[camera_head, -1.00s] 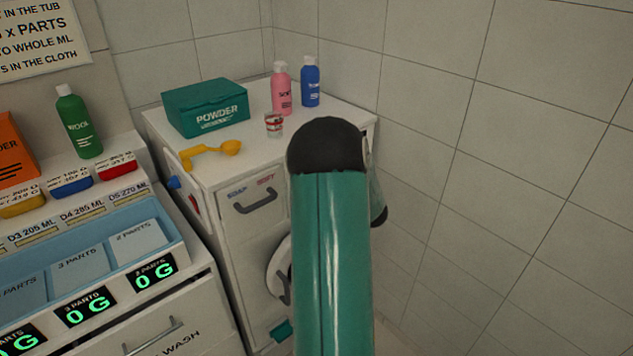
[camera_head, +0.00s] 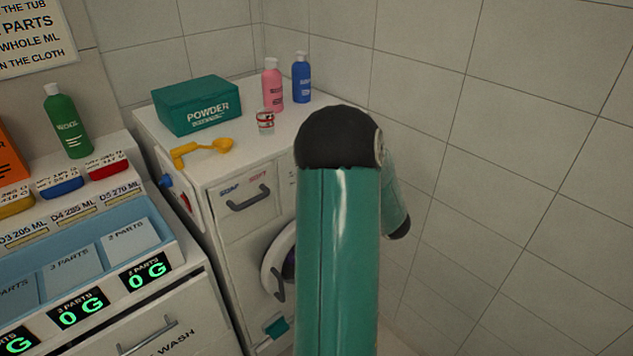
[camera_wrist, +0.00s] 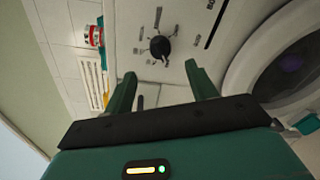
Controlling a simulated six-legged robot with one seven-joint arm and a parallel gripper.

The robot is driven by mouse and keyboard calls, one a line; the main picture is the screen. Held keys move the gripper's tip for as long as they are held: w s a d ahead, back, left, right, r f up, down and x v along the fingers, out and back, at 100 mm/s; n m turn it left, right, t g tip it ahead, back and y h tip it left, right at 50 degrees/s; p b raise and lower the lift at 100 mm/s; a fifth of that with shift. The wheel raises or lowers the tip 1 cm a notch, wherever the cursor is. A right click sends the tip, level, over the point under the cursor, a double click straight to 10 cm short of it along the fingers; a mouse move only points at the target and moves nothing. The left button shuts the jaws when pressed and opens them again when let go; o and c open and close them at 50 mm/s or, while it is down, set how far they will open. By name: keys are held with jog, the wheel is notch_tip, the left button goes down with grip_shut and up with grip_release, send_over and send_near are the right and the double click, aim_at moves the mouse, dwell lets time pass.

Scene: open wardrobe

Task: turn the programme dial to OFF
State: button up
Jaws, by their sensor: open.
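The programme dial (camera_wrist: 160,47) is a black knob on the white front panel of the washing machine (camera_head: 228,242), with small marks around it. In the wrist view it lies just beyond my gripper (camera_wrist: 163,80), a little above the gap between the two green fingers. The fingers are open with nothing between them and appear apart from the dial. The dial's marks are too small to read. In the head view my green arm hides the dial and my gripper.
The round door (camera_wrist: 290,62) is right of my gripper in the wrist view. Tiled wall stands at the right.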

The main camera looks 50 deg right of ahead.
jog(key=v, duration=0.5)
jog(key=shift+s, duration=0.1)
dwell(0.4)
jog(key=w+a+r+m+g+h, duration=0.2)
jog(key=w+a+r+m+h, duration=0.15)
jog(key=w+r+m, duration=0.4)
jog(key=w+a+r+m+g, duration=0.1)
jog(key=w+a+r+m, duration=0.2)
jog(key=a, duration=0.3)
jog(key=w+a+r+m+g, duration=0.2)
jog(key=w+a+m, duration=0.15)
jog(key=a, duration=0.35)
jog(key=s+a+m+g+y, duration=0.2)
jog(key=s+a, duration=0.2)
jog(key=a, duration=0.6)
jog(key=s+a+m+g+y, duration=0.2)
jog(key=s+a, duration=0.3)
jog(key=a, duration=0.5)
jog(key=s+a+m+g+y, duration=0.2)
jog(key=s+a, duration=0.3)
jog(key=a, duration=0.5)
jog(key=shift+s+f+m+y, duration=0.25)
jog(key=shift+f+m+y, duration=0.1)
jog(key=shift+f, duration=0.1)
